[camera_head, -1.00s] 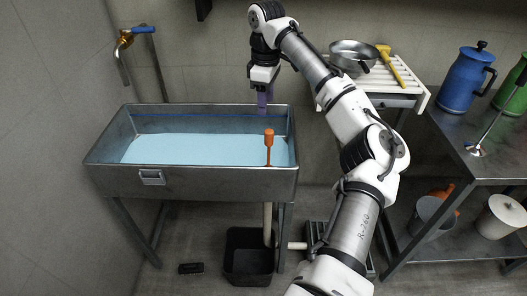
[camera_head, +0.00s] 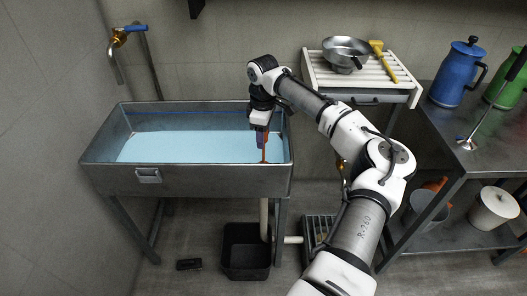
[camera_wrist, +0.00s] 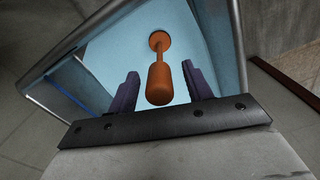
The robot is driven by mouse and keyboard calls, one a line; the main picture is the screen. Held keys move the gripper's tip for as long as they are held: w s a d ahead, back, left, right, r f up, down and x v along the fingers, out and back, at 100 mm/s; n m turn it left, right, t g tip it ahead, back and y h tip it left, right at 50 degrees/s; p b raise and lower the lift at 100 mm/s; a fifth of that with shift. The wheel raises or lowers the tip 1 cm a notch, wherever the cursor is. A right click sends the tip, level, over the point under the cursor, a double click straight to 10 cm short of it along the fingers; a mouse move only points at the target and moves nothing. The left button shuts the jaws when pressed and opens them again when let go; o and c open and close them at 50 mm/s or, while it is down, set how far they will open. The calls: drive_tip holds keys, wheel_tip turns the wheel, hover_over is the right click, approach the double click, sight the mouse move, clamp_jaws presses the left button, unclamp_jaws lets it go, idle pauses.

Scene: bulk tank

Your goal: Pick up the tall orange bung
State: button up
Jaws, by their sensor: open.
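The tall orange bung (camera_head: 264,155) stands upright in the metal tank (camera_head: 200,178), near its right end, rising from the pale blue liquid. In the wrist view the bung's thick handle (camera_wrist: 159,84) shows between my two purple fingers, with a thin stem leading to a round base (camera_wrist: 159,41). My gripper (camera_head: 261,137) points down at the top of the bung. It is open, with a gap visible on both sides of the handle (camera_wrist: 158,88). In the head view my gripper hides the bung's top.
A brass tap (camera_head: 122,35) is on the wall at the left. A slatted white rack (camera_head: 363,75) holds a steel pan (camera_head: 346,50) and a yellow-handled tool (camera_head: 382,60). A blue jug (camera_head: 457,75) stands on the right table. A black bin (camera_head: 246,251) sits below the tank.

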clamp_jaws()
idle(0.3)
